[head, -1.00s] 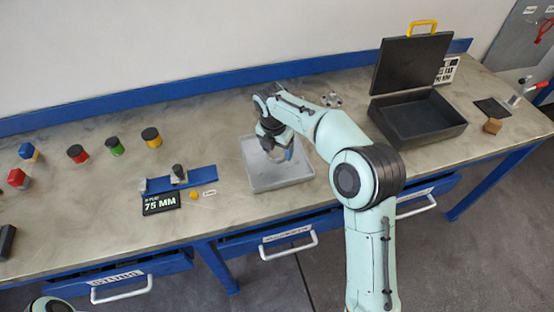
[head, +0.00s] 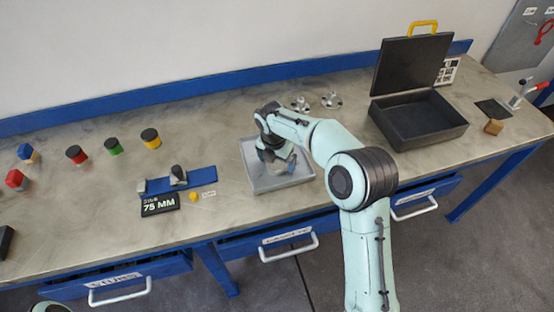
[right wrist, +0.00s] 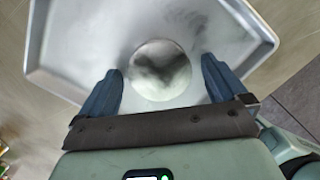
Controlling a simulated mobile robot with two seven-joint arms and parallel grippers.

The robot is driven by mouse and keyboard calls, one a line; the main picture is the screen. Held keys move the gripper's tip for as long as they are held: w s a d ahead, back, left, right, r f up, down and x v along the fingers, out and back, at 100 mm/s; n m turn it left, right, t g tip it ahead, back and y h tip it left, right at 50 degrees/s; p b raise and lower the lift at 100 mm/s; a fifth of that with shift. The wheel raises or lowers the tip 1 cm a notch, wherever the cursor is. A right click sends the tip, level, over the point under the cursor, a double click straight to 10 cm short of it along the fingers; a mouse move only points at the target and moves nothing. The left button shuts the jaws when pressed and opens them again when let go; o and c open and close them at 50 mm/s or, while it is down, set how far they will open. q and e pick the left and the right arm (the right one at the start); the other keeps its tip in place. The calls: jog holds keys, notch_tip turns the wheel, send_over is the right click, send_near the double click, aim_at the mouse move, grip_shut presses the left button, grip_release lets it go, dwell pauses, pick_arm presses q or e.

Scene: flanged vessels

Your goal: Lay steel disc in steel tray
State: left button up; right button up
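The steel disc (right wrist: 160,70) is round and shiny, and appears to lie flat on the floor of the steel tray in the right wrist view. The steel tray (right wrist: 35,45) is a shallow grey pan with raised rims; in the head view it stands on the bench (head: 262,187). My right gripper (right wrist: 162,85) is open, with a blue finger on each side of the disc and a gap to it on both sides. In the head view the right gripper (head: 278,162) is low over the tray and hides the disc. My left gripper is out of view.
An open black case (head: 418,120) stands right of the tray. Two small flanged metal parts (head: 331,100) are behind the arm.

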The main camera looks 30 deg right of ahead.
aim_at(274, 167)
jog(key=shift+r, duration=0.1)
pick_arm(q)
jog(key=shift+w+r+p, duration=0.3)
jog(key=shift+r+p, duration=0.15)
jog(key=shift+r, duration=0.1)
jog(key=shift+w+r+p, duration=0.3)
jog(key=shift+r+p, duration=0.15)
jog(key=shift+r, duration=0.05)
pick_arm(e)
notch_tip(274, 167, up, 12)
jog(key=a, duration=0.1)
jog(key=shift+s+a, duration=0.25)
jog(key=shift+s, duration=0.2)
